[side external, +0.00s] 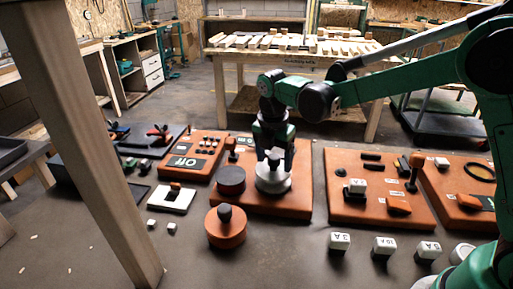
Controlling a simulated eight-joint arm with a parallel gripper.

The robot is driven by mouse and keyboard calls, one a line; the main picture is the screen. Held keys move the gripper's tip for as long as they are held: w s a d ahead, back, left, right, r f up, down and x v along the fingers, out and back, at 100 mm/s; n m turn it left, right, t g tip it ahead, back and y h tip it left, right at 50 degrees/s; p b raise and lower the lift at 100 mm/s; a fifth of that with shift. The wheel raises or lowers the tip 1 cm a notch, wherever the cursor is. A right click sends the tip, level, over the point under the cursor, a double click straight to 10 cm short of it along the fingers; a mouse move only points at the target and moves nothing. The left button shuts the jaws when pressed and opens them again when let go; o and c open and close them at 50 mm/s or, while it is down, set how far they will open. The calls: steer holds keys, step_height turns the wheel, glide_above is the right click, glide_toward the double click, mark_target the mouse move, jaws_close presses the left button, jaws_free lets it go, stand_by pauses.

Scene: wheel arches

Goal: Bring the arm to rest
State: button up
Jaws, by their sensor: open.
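My arm reaches in from the right in the side external view, with the wrist bent down. My gripper (273,158) points down over a white round piece (273,180) on an orange board (293,205). The gripper is open. Its fingertips are close to the top of the white piece; I cannot tell whether they touch it. The fingers and wrist hide part of the board behind them.
A dark round knob (231,180) stands left of the gripper, and an orange disc with a knob (226,227) stands in front. Another orange board (375,210) lies right. White labelled cubes (384,246) line the front. A wooden post (85,130) rises at left.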

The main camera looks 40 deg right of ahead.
steer(key=r, duration=0.5)
steer(key=shift+s+a, duration=0.15)
steer(key=shift+a, duration=0.15)
steer(key=shift+s+r, duration=0.1)
steer(key=shift+r, duration=0.2)
steer(key=s+d+m+t, duration=0.1)
steer(key=s+m+t, duration=0.2)
steer(key=s+m, duration=0.3)
steer(key=s+d+m+t+y, duration=0.1)
steer(key=s+m+t, duration=0.2)
steer(key=m, duration=1.3)
steer(key=s, duration=0.3)
steer(key=shift+s+d+r+t, duration=0.15)
steer(key=shift+s+d+t, duration=0.15)
steer(key=shift+s+d, duration=0.05)
steer(key=shift+c, duration=0.3)
